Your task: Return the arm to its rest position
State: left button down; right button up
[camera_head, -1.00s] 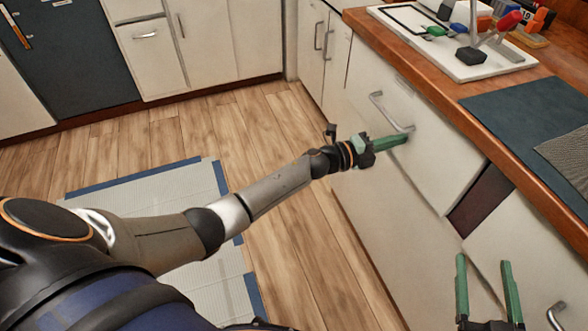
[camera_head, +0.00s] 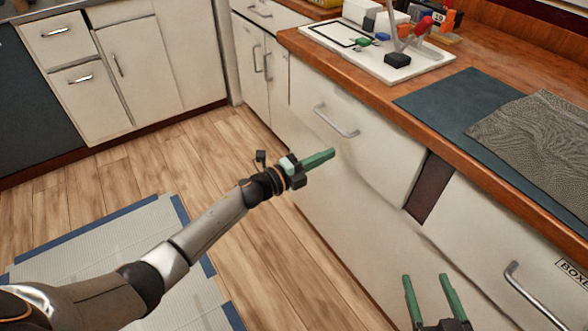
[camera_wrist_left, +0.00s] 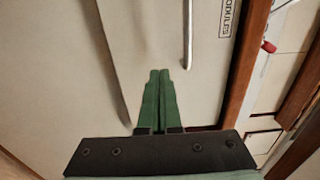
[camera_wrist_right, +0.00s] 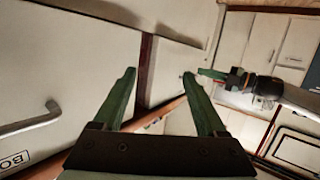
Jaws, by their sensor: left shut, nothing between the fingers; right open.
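My left arm (camera_head: 213,225) reaches in from the lower left of the head view. Its gripper (camera_head: 332,153) has green fingers shut together with nothing between them, below and near the handle (camera_head: 337,121) of a white drawer (camera_head: 350,130). In the left wrist view the shut fingers (camera_wrist_left: 158,72) point at a drawer front with a bar handle and a "MODULES" label. My right gripper (camera_head: 424,278) is open and empty at the bottom of the head view, in front of the lower white cabinet. The right wrist view shows its fingers (camera_wrist_right: 158,74) spread apart.
The wooden counter (camera_head: 370,85) carries a white board (camera_head: 380,52) with several small parts, a dark mat (camera_head: 430,100) and a grey cloth (camera_head: 530,130). A drawer handle (camera_head: 530,295) is right of my right gripper. The wood floor (camera_head: 110,180) is open at left.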

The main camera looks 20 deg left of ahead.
pick_arm(q)
jog(key=p+v, duration=0.1)
jog(key=v, duration=0.6)
jog(key=shift+s+a, duration=0.25)
pick_arm(e)
jog(key=s+f+m+g, duration=0.1)
jog(key=s+f+g, duration=0.2)
jog(key=f, duration=0.4)
jog(key=shift+s+f+h, duration=0.15)
jog(key=shift+s+h, duration=0.15)
jog(key=shift+h, duration=0.1)
pick_arm(q)
jog(key=s+d+f+n+g+y, duration=0.15)
jog(key=s+f+n+y, duration=0.25)
jog(key=s+n, duration=0.8)
jog(key=s+f+n+g+y, duration=0.2)
jog(key=s+f+n+y, duration=0.25)
jog(key=s+n, duration=0.65)
jog(key=s+a+r+g+p, duration=0.1)
jog(key=s+r+p, duration=0.3)
jog(key=r+p, duration=0.7)
jog(key=a+p, duration=0.1)
jog(key=p, duration=0.8)
jog(key=shift+n, duration=0.3)
pick_arm(e)
jog(key=s+d+r+m+g+h, duration=0.1)
jog(key=s+r, duration=0.3)
jog(key=r, duration=0.7)
jog(key=shift+d+g, duration=0.6)
